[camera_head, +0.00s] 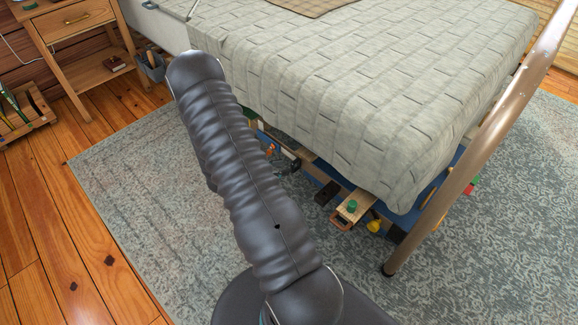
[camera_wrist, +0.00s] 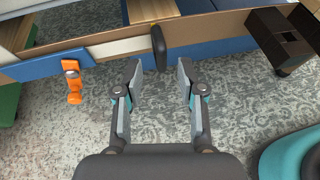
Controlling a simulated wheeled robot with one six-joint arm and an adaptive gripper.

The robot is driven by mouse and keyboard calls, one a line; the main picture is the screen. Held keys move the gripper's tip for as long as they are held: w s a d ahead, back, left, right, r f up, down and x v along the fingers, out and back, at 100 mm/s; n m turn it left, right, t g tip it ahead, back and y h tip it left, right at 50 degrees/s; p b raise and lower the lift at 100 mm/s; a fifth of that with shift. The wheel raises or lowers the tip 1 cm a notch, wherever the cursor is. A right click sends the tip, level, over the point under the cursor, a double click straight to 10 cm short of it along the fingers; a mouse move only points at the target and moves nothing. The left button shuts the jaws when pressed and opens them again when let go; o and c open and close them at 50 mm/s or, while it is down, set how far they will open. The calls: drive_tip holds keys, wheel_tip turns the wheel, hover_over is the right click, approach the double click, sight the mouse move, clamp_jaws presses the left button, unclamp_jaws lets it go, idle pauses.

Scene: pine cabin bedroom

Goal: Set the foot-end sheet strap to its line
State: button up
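My gripper (camera_wrist: 160,78) is open and empty in the wrist view, its two fingers apart above the rug. Just beyond the fingertips, a black upright tab (camera_wrist: 158,47) stands against the bed's lower rail, roughly centred between them and apart from them. A cream strap-like band (camera_wrist: 120,47) runs along the rail to the left of the tab; I cannot tell for certain that it is the sheet strap. A tan-brown strip (camera_wrist: 205,28) continues to the right. No marked line can be made out. In the head view my gripper is hidden.
An orange clip (camera_wrist: 73,82) hangs from the blue rail (camera_wrist: 40,67) at left. A dark brown block (camera_wrist: 280,38) juts out at right. The bed (camera_head: 350,75) overhangs several small items, and a curved brown tube (camera_head: 475,150) rises at right. The patterned rug (camera_head: 130,185) is open at left.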

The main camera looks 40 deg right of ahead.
drive_tip(key=v, duration=0.6)
drive_tip(key=shift+a, duration=0.15)
drive_tip(key=shift+r, duration=0.1)
drive_tip(key=s+a+r+m+g+y, duration=0.2)
drive_tip(key=s+a+m+g+y, duration=0.2)
drive_tip(key=s+a+m, duration=0.3)
drive_tip(key=s+a+r+m+t+y, duration=0.3)
drive_tip(key=a+r, duration=0.3)
drive_tip(key=r, duration=0.5)
drive_tip(key=s+a+r+m+t+y, duration=0.3)
drive_tip(key=a+r+t, duration=0.2)
drive_tip(key=r, duration=0.6)
drive_tip(key=s+a+r+m+t+y, duration=0.2)
drive_tip(key=a+r, duration=0.5)
drive_tip(key=r, duration=0.4)
drive_tip(key=shift+s+r+m+t+y, duration=0.2)
drive_tip(key=shift+s+m+t+y, duration=0.35)
drive_tip(key=shift+t, duration=0.55)
